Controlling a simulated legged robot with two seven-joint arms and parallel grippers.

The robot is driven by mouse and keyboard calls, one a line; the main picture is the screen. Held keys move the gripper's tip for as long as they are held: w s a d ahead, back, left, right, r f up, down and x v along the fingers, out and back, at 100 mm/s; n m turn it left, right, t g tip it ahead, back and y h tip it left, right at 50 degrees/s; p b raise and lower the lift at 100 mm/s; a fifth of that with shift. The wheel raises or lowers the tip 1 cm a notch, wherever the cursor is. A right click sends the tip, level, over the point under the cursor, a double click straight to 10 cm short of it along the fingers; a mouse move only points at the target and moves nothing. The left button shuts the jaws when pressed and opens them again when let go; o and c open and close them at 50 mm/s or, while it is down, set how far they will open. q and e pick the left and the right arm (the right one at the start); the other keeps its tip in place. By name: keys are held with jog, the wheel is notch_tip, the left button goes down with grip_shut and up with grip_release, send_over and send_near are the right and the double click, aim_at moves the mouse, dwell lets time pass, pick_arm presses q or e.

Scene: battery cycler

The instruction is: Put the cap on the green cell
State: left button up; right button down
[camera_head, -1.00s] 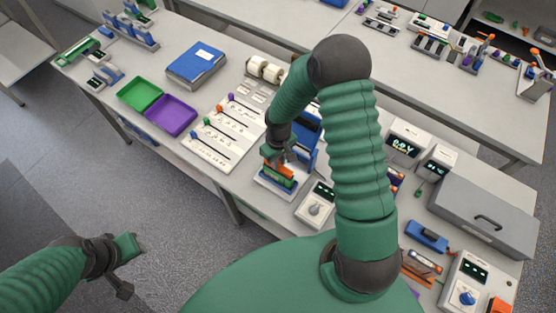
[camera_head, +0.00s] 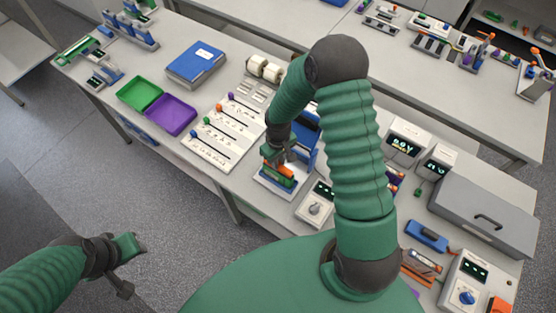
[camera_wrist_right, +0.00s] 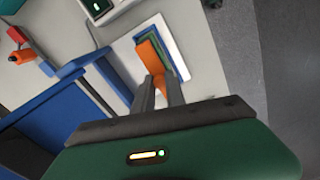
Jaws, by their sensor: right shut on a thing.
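My right gripper (camera_head: 278,157) reaches down over a small white and blue holder (camera_head: 264,183) on the bench. It is shut on an orange piece (camera_wrist_right: 152,58), which looks like the cap. The piece lies between the fingertips (camera_wrist_right: 159,84) in the right wrist view. The green cell (camera_head: 277,179) lies in the holder, right beside the orange piece (camera_head: 286,171); its green also shows in the right wrist view (camera_wrist_right: 167,47). I cannot tell whether the orange piece is seated on the cell. My left gripper (camera_head: 129,267) is open and empty, off the bench above the floor.
A blue upright stand (camera_head: 309,134) rises just behind the holder. A dial meter (camera_head: 314,207) stands to its right and a white board with coloured knobs (camera_head: 222,134) to its left. Green (camera_head: 139,93) and purple (camera_head: 170,115) trays lie farther left.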

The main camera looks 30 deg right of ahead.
jog(key=shift+f+b, duration=0.3)
jog(key=shift+f, duration=0.1)
dwell(0.5)
jog(key=c, duration=1.3)
grip_release()
jog(key=shift+o, duration=0.5)
jog(key=o, duration=0.4)
jog(key=shift+r+p, duration=3.05)
jog(key=shift+r, duration=0.55)
